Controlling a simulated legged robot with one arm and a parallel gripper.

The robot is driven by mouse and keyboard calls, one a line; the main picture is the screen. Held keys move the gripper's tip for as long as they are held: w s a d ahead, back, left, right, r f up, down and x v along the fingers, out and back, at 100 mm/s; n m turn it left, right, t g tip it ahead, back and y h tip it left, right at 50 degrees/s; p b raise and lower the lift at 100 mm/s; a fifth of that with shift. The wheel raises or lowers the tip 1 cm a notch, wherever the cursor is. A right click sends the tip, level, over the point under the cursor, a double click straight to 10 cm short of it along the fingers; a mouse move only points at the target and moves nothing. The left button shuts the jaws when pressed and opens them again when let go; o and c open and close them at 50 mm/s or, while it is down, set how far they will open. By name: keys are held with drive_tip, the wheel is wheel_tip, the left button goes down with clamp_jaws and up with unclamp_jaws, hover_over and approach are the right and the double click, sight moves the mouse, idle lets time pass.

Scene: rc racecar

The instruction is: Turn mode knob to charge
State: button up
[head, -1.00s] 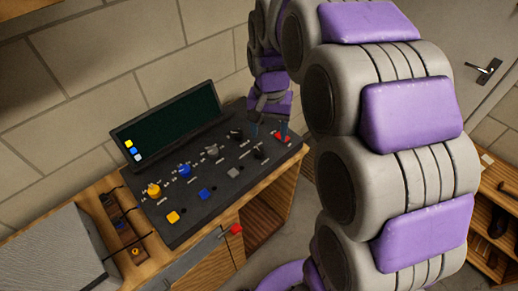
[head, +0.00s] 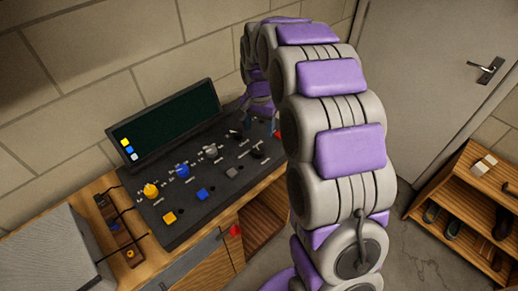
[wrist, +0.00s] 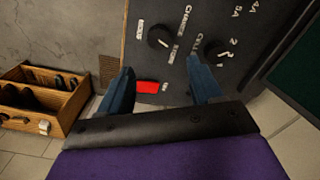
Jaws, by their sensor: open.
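The black mode knob (wrist: 158,38), with CHARGE and STORE lettered beside it, is on the dark panel in the wrist view. In the head view it is the front right black knob (head: 257,152). In the head view my gripper (head: 260,124) hangs over the panel's right end.
A second black knob (wrist: 215,51) marked CELLS is close to the right finger. A red switch (wrist: 148,87) shows between the fingers. Yellow (head: 151,190), blue (head: 183,171) and grey (head: 210,150) knobs line the panel. A dark screen (head: 170,120) stands behind. A shoe shelf (head: 468,195) is at right.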

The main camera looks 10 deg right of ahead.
sight(258, 149)
wheel_tip(258, 149, down, 10)
drive_tip(key=shift+f+b, duration=0.15)
drive_tip(key=shift+b, duration=0.9)
drive_tip(key=shift+c, duration=0.2)
drive_tip(key=c, duration=1)
drive_tip(key=shift+n+p, duration=0.4)
drive_tip(key=shift+p, duration=0.15)
drive_tip(key=n+p, duration=0.2)
drive_tip(key=p, duration=0.1)
drive_tip(key=shift+s+r+n, duration=0.1)
drive_tip(key=shift+r+n, duration=0.1)
drive_tip(key=shift+n, duration=0.2)
drive_tip(key=shift+a+f+n+p, duration=0.1)
drive_tip(key=shift+a+n+p, duration=0.05)
drive_tip(key=shift+n+p, duration=1.8)
drive_tip(key=shift+n, duration=0.35)
